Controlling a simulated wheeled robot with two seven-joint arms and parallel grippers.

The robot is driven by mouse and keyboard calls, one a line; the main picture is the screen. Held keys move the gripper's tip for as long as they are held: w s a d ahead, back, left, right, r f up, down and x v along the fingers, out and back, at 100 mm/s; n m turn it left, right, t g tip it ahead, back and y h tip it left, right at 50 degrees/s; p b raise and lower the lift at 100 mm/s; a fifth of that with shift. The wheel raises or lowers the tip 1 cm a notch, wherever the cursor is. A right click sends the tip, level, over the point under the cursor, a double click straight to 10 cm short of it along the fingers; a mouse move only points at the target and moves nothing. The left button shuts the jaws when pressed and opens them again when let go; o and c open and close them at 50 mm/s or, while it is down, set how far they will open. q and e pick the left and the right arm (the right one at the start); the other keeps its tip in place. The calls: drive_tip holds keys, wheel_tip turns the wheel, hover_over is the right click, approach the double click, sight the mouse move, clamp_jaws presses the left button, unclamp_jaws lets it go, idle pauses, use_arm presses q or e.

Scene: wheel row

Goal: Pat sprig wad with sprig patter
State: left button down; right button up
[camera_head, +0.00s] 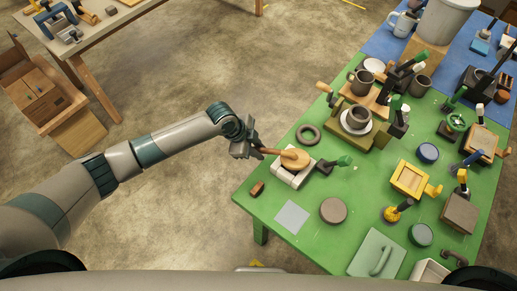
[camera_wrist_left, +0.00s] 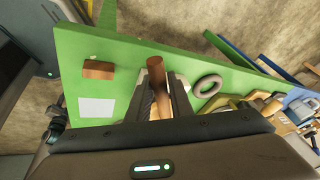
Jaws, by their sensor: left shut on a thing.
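My left gripper (camera_head: 243,147) is at the left edge of the green table, shut on the brown handle of the sprig patter (camera_head: 295,159). The patter has a round, flat, light wooden head, which appears over a cream block (camera_head: 284,177). I cannot tell if the head touches the block. In the left wrist view the brown handle (camera_wrist_left: 157,74) stands between the two fingers of my left gripper (camera_wrist_left: 161,95), which hide most of the head. I cannot make out the sprig wad; the patter head may cover it. My right gripper is not in view.
The green table (camera_head: 262,205) holds a dark ring (camera_head: 308,134), a small brown block (camera_head: 257,189), a pale grey square (camera_head: 292,217) and a grey-brown disc (camera_head: 333,210) near the patter. Cups and tools crowd the far side.

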use_arm(q)
drive_tip(key=shift+r, duration=2.25)
wheel_tip(320, 180, down, 6)
drive_tip(key=shift+r, duration=4.8)
